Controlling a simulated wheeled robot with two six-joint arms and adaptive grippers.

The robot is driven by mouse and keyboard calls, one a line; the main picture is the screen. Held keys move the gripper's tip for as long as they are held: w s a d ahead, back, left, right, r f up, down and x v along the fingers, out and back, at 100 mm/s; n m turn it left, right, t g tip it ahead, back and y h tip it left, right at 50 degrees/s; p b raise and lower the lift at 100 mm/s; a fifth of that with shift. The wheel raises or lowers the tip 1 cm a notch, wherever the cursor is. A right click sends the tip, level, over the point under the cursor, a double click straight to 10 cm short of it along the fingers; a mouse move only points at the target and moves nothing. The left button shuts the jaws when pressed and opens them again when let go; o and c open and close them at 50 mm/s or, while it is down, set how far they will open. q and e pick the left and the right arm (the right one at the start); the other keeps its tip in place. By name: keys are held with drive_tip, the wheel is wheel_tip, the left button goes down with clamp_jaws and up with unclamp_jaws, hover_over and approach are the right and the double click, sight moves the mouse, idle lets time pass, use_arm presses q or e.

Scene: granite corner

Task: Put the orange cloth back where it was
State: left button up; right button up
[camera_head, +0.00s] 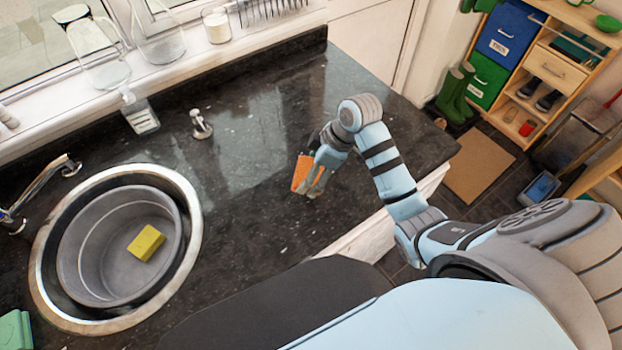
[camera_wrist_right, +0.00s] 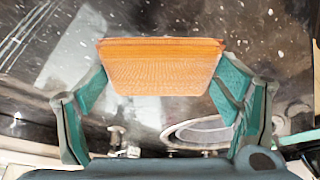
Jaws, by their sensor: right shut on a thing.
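The orange cloth (camera_head: 302,172) is a small folded block above the dark granite worktop in the head view. My right gripper (camera_head: 311,183) is shut on it. In the right wrist view the orange cloth (camera_wrist_right: 163,66) sits between the two green-padded fingers of my right gripper (camera_wrist_right: 163,80), one at each side. I cannot tell how high it is above the worktop. My left gripper is not in view.
A round sink (camera_head: 190,245) holds a grey basin (camera_head: 75,262) with a yellow sponge (camera_head: 146,242) in it. The worktop (camera_head: 255,225) between sink and gripper is clear.

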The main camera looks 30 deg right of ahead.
wheel_tip(320, 180, down, 4)
drive_tip(key=shift+f, duration=0.25)
drive_tip(key=shift+f, duration=0.15)
drive_tip(key=o, duration=1.2)
drive_tip(key=shift+o, duration=0.2)
drive_tip(key=v, duration=1.2)
drive_tip(key=shift+r, duration=0.25)
drive_tip(key=shift+a, duration=0.1)
